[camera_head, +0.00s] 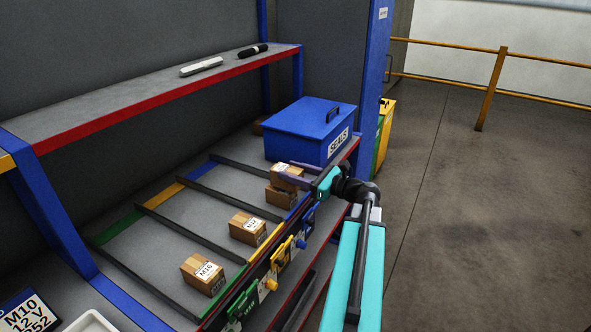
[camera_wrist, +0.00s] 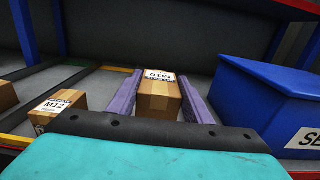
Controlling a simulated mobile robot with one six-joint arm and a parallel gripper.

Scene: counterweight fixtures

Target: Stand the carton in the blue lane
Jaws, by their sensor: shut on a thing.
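My gripper (camera_head: 291,176) is shut on a brown carton (camera_head: 282,197), with its purple fingers on either side of it. In the wrist view the carton (camera_wrist: 160,101) sits between the fingers, and its white M10 label reads upside down. In the head view the carton is at the front of the blue lane (camera_head: 196,169), between two dark rails, and a finger crosses in front of it. It looks upright. I cannot tell whether its base touches the shelf.
The M12 carton (camera_head: 247,229) stands in the yellow lane and the M16 carton (camera_head: 202,275) in the green lane. A blue SEALS box (camera_head: 300,128) stands just right of the blue lane. An upper shelf (camera_head: 130,100) with a red edge runs above the back.

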